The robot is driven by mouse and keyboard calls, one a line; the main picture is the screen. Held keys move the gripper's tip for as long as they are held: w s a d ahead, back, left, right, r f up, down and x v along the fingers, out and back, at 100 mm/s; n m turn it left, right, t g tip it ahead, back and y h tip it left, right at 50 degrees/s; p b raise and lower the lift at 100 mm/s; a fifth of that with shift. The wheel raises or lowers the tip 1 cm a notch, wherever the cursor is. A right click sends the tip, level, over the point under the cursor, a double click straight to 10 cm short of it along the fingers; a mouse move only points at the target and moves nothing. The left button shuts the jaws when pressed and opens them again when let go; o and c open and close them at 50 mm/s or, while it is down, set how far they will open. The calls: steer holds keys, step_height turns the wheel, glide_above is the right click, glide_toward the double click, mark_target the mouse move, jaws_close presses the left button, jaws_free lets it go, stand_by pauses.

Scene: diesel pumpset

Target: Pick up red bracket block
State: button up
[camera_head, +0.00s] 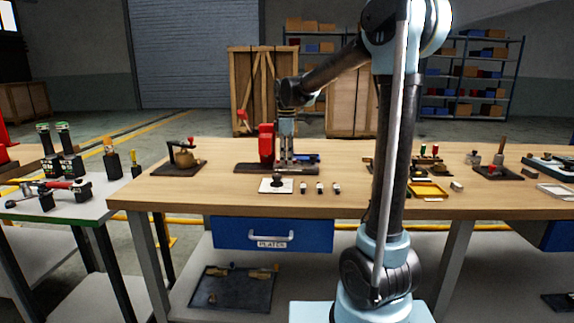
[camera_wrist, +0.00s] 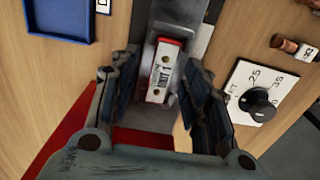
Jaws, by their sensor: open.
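In the wrist view, a small block with red edges and a white "UNIT 1" label (camera_wrist: 162,72) sits on a grey metal strip; I take it as the red bracket block. My gripper (camera_wrist: 160,88) is open, with one dark finger on each side of this block. A gap shows on both sides, and I cannot tell how far the fingertips reach down. In the head view, my gripper (camera_head: 286,160) points down over a dark fixture base on the bench, just right of a tall red upright (camera_head: 266,143). The block is not clear there.
A white dial plate with black knob (camera_wrist: 258,103) lies beside the fixture, with small cylinders (camera_wrist: 290,46) near it. A blue tray (camera_wrist: 60,18) is at upper left of the wrist view. A brass device (camera_head: 185,158) stands left on the wooden bench (camera_head: 230,203).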

steer(key=shift+f, duration=0.1)
steer(key=shift+c, duration=0.3)
jaws_close()
